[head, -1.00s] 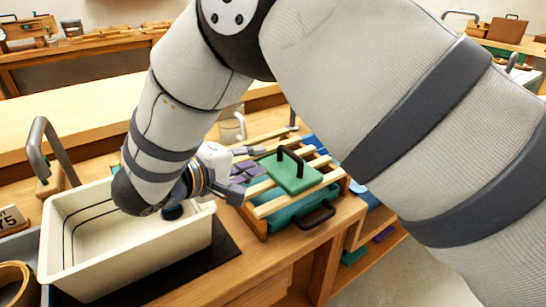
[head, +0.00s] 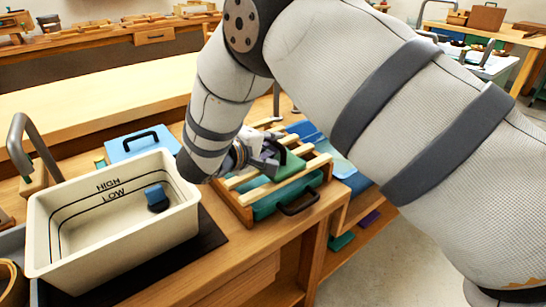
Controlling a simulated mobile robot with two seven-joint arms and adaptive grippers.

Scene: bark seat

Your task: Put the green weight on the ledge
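The green weight (head: 291,167) lies on the wooden slatted rack (head: 243,214), to the right of the basin. My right gripper (head: 272,158) is at its left side and over it, and hides its handle and much of its top. I cannot tell whether the fingers are closed on the handle. A long pale wooden ledge (head: 95,107) runs along the back of the bench, and its visible top is clear. My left gripper is not in view.
A cream basin (head: 115,255) marked HIGH and LOW holds a small blue and dark piece (head: 157,197). A blue block with a black handle (head: 138,145) stands behind it. A teal piece (head: 270,204) with a black handle is under the slats. A grey tap (head: 30,145) rises at left.

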